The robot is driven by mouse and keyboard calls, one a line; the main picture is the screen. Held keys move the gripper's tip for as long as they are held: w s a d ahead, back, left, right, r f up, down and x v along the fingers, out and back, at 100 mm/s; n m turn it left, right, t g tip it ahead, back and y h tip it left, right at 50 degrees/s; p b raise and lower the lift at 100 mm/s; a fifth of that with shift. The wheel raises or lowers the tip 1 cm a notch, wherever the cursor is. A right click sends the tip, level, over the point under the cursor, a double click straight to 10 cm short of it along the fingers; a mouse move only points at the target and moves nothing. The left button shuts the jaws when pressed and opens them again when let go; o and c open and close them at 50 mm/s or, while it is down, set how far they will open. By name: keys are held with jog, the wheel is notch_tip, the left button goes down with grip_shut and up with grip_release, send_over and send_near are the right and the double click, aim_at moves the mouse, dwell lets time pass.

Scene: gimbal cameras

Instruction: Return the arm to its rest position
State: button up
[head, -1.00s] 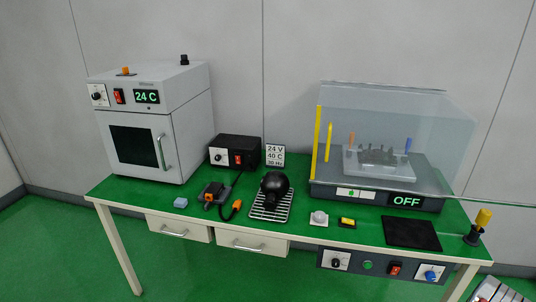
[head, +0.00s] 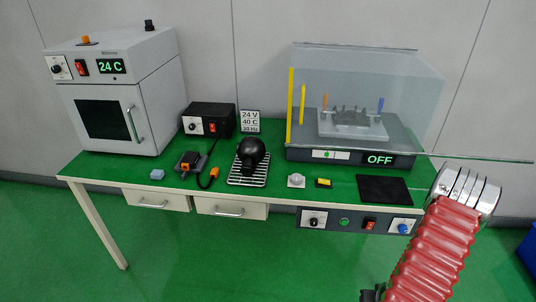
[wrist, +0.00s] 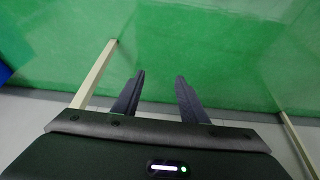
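My arm (head: 440,245), with a red ribbed sleeve and a silver joint, stands at the right of the head view, in front of the bench's right end. My gripper (wrist: 158,78) shows in the wrist view with its two dark fingers apart and nothing between them. The green floor (wrist: 215,45) lies beyond the fingertips. In the head view the gripper itself cannot be made out clearly.
The green bench (head: 105,170) carries an oven (head: 115,95), a power box (head: 208,118), a black ball-shaped gimbal (head: 251,152) on a rack, and a clear-hooded rig (head: 350,95) reading OFF. A black mat (head: 384,190) lies near my arm. The floor in front is clear.

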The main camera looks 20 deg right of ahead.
jog(key=w+a+r+g+y, duration=0.1)
jog(key=w+a+r+g, duration=0.1)
jog(key=a+r, duration=0.8)
jog(key=w+a+r+g+y, duration=0.1)
jog(key=w+a+r+g, duration=0.15)
jog(key=r, duration=1.45)
jog(key=a+r+n+t, duration=0.6)
jog(key=a+r, duration=1.9)
jog(key=a, duration=0.1)
jog(key=shift+s+a+r+n+y, duration=0.2)
jog(key=shift+s+a+n+y, duration=0.1)
jog(key=shift+c, duration=0.9)
